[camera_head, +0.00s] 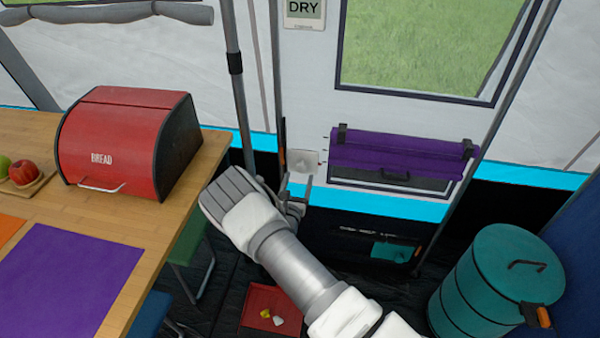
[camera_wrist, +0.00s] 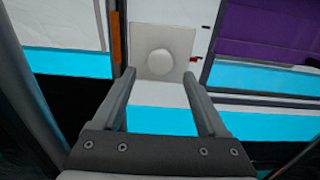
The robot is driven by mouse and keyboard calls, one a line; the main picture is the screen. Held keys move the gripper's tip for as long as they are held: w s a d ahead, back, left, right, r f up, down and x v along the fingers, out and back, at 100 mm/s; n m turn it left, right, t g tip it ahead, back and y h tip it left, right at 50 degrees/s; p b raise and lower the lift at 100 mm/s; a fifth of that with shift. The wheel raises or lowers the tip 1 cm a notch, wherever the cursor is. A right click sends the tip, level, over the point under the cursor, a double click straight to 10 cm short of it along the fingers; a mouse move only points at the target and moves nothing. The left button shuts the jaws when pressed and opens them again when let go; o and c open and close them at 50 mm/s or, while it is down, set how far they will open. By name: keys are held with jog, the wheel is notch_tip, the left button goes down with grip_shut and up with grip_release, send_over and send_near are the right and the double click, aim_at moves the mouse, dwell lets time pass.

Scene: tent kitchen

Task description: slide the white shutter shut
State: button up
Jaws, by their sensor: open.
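A pale square plate with a round white knob, which looks like the white shutter (camera_wrist: 141,66), is on the tent wall at the top middle of the wrist view. In the head view the shutter (camera_head: 304,160) is small, left of the purple roll. My gripper (camera_wrist: 160,80) is open and empty, its fingers pointing at the wall on either side of the knob. In the head view my gripper (camera_head: 297,185) is just below the plate. I cannot tell whether a finger touches the plate. The opening the shutter covers cannot be made out.
A purple roll (camera_head: 395,157) hangs right of the plate. A grey tent pole (camera_head: 239,100) stands close on the left. The table with the red bread box (camera_head: 120,140) is at left. A teal bin (camera_head: 495,285) and red tray (camera_head: 258,312) are on the floor.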

jog(key=s+a+p, duration=0.2)
jog(key=s, duration=1.1)
jog(key=shift+s+a+p, duration=0.35)
jog(key=shift+p, duration=0.05)
jog(key=d+r+m+g+h, duration=0.7)
jog(key=d+r+m+h, duration=0.45)
jog(key=r, duration=0.55)
jog(key=s+d+r+m+g+y, duration=0.4)
jog(key=s+d+r+m+g, duration=0.55)
jog(key=d+m, duration=0.2)
jog(key=s+a+r+m+t+y, duration=0.2)
jog(key=s+a+r+m+y, duration=0.1)
jog(key=s+r+m+y, duration=0.4)
jog(key=s+a+r+m+t+y, duration=0.3)
jog(key=s+r+m+y, duration=0.15)
jog(key=s, duration=0.45)
notch_tip(320, 180, up, 19)
jog(key=p, duration=1.8)
jog(key=shift+r+n+h+p, duration=0.15)
jog(key=shift+n+h+p, duration=0.15)
jog(key=shift+n+p, duration=0.05)
